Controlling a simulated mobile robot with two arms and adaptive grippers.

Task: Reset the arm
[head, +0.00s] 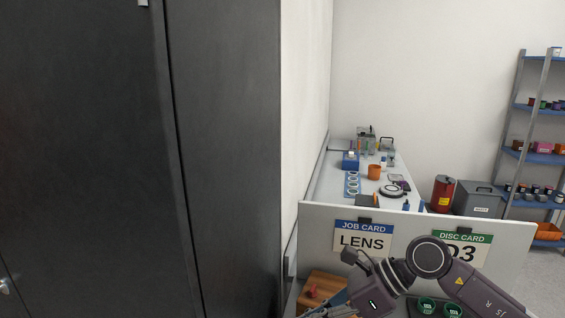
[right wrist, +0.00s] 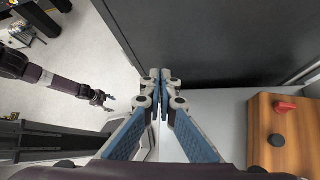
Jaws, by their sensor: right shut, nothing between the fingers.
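My right arm (head: 430,258) comes in from the lower right in the head view, bent over the front of the bench. My right gripper (right wrist: 163,78) fills the middle of the right wrist view, its blue-padded fingers shut with nothing between them. It is in front of a dark panel and left of a wooden block (right wrist: 285,135) with a red knob and a black knob. My left gripper (right wrist: 107,99) shows small at the left of the right wrist view, above the floor; its fingers are too small to read. It is not in the head view.
A tall dark cabinet (head: 85,150) fills the head view's left. A white board carries the LENS job card (head: 362,240) and a disc card (head: 462,250). Behind it, the bench holds an orange cup (head: 374,172) and several parts. A shelf rack (head: 515,150) stands right.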

